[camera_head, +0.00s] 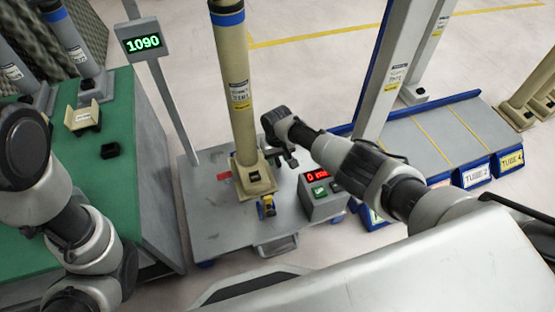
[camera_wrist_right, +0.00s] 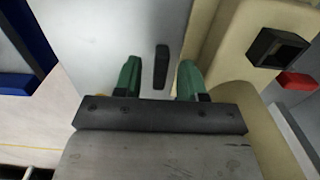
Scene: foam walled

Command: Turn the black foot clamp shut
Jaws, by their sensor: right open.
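The tan tube (camera_head: 234,90) stands upright in a tan foot (camera_head: 252,178) on the grey cart. The foot carries a black square piece (camera_head: 255,175), which also shows in the right wrist view (camera_wrist_right: 278,48). A slim black bar (camera_wrist_right: 161,66), which looks like the clamp's lever, shows between the fingers in the right wrist view. My right gripper (camera_head: 282,158) is open beside the foot's right side. Its green-padded fingers (camera_wrist_right: 160,82) straddle the bar with a gap on each side; I cannot tell the depth. My left arm shows at the left, its gripper out of view.
The grey cart (camera_head: 215,222) carries a red-display box (camera_head: 321,192), a yellow-blue item (camera_head: 267,206) and a red piece (camera_head: 224,175). A green table (camera_head: 120,190) is at the left, with a 1090 display (camera_head: 142,42) on a post. A blue-edged rack (camera_head: 440,135) stands right.

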